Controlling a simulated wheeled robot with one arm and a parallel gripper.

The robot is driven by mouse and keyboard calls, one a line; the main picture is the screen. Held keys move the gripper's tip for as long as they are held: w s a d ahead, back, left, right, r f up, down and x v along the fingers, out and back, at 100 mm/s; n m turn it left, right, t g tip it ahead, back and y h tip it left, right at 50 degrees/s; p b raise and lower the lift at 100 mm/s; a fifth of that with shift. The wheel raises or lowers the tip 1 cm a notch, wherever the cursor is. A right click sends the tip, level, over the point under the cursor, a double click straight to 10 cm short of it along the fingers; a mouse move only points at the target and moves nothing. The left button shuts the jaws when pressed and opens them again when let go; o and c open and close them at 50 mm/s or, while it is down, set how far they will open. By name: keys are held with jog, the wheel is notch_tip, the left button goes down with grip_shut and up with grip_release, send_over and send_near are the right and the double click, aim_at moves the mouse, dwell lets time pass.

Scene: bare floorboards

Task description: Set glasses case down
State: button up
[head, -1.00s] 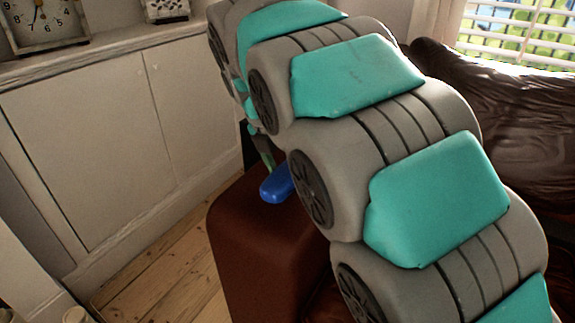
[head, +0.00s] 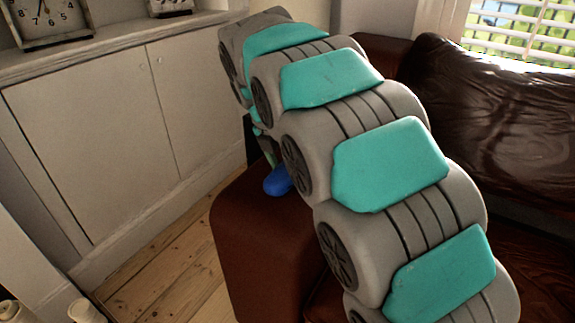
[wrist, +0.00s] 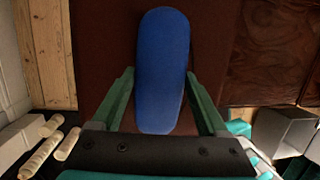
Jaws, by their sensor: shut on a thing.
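The glasses case (wrist: 163,60) is a blue, rounded oblong. In the wrist view it lies lengthwise between the two green fingers of my gripper (wrist: 161,76), which is shut on it. In the head view the case (head: 277,181) shows as a small blue shape at the top of the brown sofa arm (head: 258,245), partly hidden by my arm. My gripper is mostly hidden there. I cannot tell whether the case touches the sofa arm.
A dark leather cushion (head: 490,115) lies on the sofa at right. A white cabinet (head: 100,140) with a clock (head: 45,18) on top stands at left. Bare floorboards (head: 170,275) lie between cabinet and sofa. Pale cylinders (wrist: 50,148) show at lower left in the wrist view.

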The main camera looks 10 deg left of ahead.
aim_at(278, 170)
jog(key=shift+f, duration=0.1)
jog(key=o, duration=1.3)
jog(key=v, duration=0.9)
jog(key=p+v, duration=0.1)
jog(key=v, duration=0.2)
